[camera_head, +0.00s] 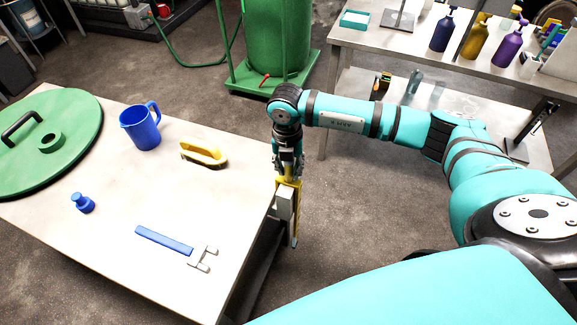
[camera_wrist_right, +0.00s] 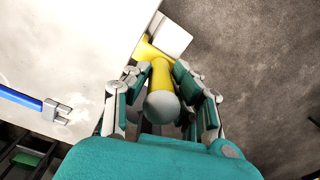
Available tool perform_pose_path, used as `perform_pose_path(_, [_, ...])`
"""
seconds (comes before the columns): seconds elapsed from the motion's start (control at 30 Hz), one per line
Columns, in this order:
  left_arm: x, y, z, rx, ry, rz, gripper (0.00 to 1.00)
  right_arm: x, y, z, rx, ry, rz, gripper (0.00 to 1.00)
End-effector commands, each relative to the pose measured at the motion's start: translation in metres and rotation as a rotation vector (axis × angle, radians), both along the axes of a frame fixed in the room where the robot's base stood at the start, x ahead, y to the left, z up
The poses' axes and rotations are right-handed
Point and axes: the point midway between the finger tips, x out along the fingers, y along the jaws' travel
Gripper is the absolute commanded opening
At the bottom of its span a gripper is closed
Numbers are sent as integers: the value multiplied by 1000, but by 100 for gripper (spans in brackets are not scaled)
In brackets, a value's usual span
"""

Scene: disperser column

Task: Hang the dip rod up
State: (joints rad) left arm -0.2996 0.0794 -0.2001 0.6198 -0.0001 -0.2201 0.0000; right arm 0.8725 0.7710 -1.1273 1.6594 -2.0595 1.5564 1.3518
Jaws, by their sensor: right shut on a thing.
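My right gripper (camera_head: 287,170) points down just off the right edge of the near table. It is shut on a yellow-handled tool (camera_head: 288,200) with a pale block on it and a thin grey end hanging lowest. In the right wrist view, my right gripper (camera_wrist_right: 160,85) has its fingers on both sides of the yellow handle (camera_wrist_right: 161,75). The handle's round grey end faces the camera, and the pale block (camera_wrist_right: 168,35) is beyond. I cannot tell for sure whether this tool is the dip rod. My left gripper is not in view.
The near table (camera_head: 100,270) holds a green lid (camera_head: 70,125), blue jug (camera_head: 140,127), yellow-handled item (camera_head: 204,153), small blue bottle (camera_head: 83,203) and blue forked tool (camera_head: 165,240). A green drum (camera_head: 277,35) stands behind. Another table (camera_head: 405,45) at upper right holds pump bottles (camera_head: 475,40).

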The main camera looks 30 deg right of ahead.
Motion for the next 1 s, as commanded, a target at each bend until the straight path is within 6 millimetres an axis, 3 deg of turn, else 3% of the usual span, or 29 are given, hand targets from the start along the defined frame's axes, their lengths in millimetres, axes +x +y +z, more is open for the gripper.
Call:
perform_pose_path(0.1, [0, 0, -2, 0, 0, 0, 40, 0, 0, -2, 0, -1, 0, 0])
perform_pose_path(0.13, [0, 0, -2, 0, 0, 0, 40, 0, 0, -1, 0, -1, 0, 24])
perform_pose_path(0.33, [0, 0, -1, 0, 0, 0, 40, 0, 0, -1, 0, -1, 0, 50])
perform_pose_path(0.67, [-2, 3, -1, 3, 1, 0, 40, 0, 0, 2, 1, -1, 0, 50])
perform_pose_path(0.77, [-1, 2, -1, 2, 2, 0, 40, 1, 0, 14, 0, -4, 0, 50])
perform_pose_path(1.0, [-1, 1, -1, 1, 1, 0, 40, 2, 1, 64, 1, -6, 0, 50])
